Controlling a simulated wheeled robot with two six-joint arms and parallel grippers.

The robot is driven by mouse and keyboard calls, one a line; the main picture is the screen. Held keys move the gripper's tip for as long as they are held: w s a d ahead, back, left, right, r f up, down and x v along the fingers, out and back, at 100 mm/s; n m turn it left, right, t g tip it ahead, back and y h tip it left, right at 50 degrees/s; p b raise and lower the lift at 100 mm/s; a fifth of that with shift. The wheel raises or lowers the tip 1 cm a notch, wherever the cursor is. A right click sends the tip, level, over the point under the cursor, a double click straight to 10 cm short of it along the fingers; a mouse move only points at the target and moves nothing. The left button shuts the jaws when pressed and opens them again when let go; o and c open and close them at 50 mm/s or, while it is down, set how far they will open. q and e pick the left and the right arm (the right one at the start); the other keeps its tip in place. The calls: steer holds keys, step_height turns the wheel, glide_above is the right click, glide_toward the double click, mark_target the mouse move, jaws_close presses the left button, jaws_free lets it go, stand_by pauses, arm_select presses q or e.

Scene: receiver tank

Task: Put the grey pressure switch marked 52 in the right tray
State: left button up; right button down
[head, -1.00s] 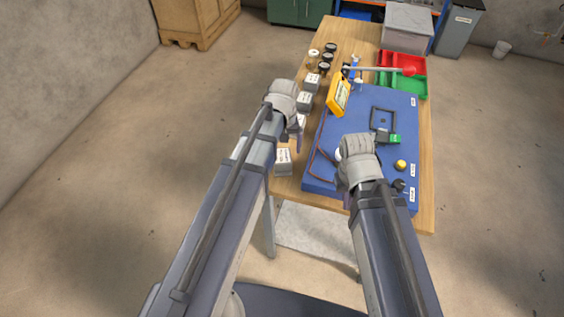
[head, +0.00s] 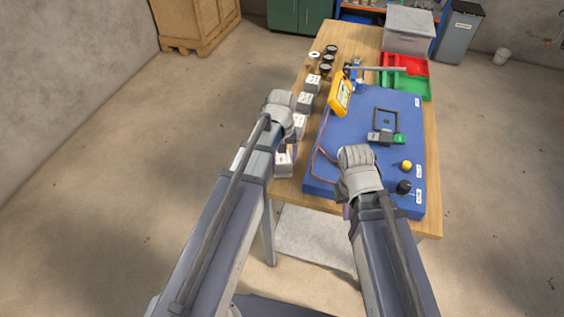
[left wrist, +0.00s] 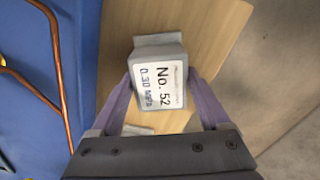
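The grey pressure switch marked No. 52 (left wrist: 160,80) stands between the fingers of my left gripper (left wrist: 159,82) in the left wrist view. Both fingers lie against its sides, and the gripper looks shut on it. In the head view it appears to be the nearest grey box (head: 283,165) by the table's left edge, partly covered by my left arm. My right gripper (head: 350,195) is above the near part of the blue mat; its fingers are mostly hidden. A red tray (head: 417,66) and a green tray (head: 414,86) sit at the table's far right.
More grey labelled boxes (head: 305,102) form a row along the left edge of the wooden table (head: 292,90). A clear bin (head: 409,30) stands behind.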

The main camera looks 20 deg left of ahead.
mark_target(282, 156)
arm_select(q)
jaws_close()
stand_by(0.4)
step_height(282, 156, up, 10)
steer(key=p, duration=1)
